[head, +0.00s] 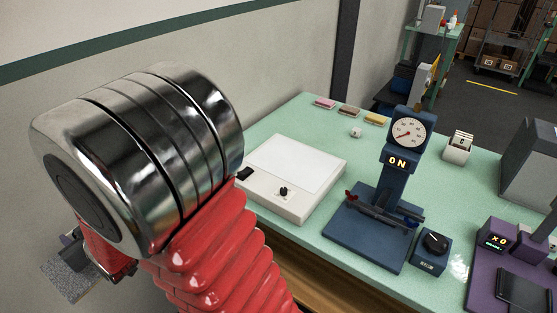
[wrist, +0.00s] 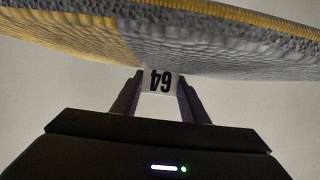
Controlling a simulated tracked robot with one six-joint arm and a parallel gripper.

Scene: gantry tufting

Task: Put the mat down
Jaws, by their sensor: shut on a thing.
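The mat (wrist: 210,45) is a tufted piece in grey and yellow across the top of the wrist view. A white tab with an upside-down number (wrist: 160,80) shows at its near edge, between my gripper's fingers. My gripper (wrist: 157,88) is shut on the mat at this tab. In the head view, a grey speckled piece (head: 80,276), likely the mat, shows at the lower left beside my arm, off the bench. My arm hides most of the gripper there.
A green bench (head: 300,118) runs to the right. On it are a white flat-topped box (head: 290,165), a blue dial gauge stand (head: 405,140) reading ON, a blue knob box (head: 432,250) and a purple device (head: 510,265).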

